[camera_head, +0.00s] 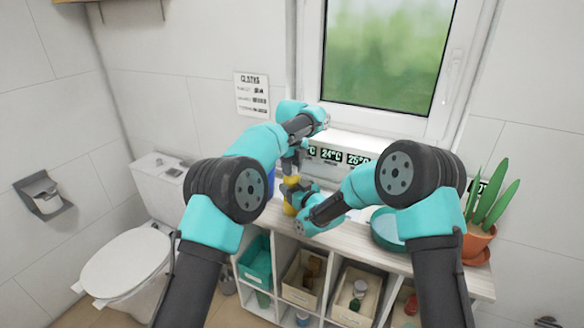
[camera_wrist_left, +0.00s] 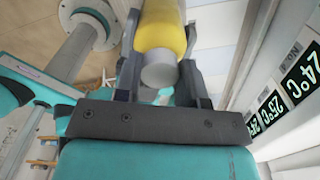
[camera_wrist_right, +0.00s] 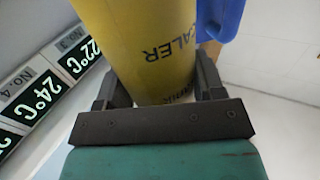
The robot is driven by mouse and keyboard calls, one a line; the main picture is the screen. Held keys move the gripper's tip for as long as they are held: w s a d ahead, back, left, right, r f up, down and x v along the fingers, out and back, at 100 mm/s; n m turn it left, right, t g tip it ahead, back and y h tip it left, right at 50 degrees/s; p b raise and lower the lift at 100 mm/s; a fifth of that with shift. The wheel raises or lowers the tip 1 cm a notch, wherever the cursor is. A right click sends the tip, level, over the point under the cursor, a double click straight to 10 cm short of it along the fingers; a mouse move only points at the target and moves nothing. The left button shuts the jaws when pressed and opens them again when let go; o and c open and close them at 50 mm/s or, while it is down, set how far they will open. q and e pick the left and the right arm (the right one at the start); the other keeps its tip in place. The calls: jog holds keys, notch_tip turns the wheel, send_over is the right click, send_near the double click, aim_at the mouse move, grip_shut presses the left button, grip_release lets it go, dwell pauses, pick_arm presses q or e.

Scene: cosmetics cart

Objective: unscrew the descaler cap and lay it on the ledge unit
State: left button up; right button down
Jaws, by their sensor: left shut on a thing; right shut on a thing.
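The descaler bottle is yellow with dark lettering and shows between the two grippers in the head view (camera_head: 291,182). It fills the upper middle of the right wrist view (camera_wrist_right: 140,40). My right gripper (camera_head: 291,197) is shut around the bottle's body. My left gripper (camera_head: 291,163) is above it, with its fingers on both sides of the grey cap (camera_wrist_left: 159,72) at the bottle's end. The cap is in line with the bottle; whether its thread is loose cannot be told. The cap is hidden by the gripper in the head view.
A shelf unit with a pale wooden top (camera_head: 262,218) holds bins in open compartments below. Temperature displays (camera_head: 332,154) stand below the window. A blue object (camera_wrist_right: 222,18) is close behind the bottle. A teal bowl (camera_head: 385,232) and a potted plant (camera_head: 481,240) are to the right.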

pick_arm(q)
jog(key=c, duration=0.3)
jog(key=n, duration=2.3)
jog(key=shift+r+n, duration=0.1)
jog(key=shift+n, duration=0.2)
jog(key=n, duration=0.3)
jog(key=shift+n, duration=0.4)
jog(key=n, duration=0.8)
jog(key=shift+n, duration=0.3)
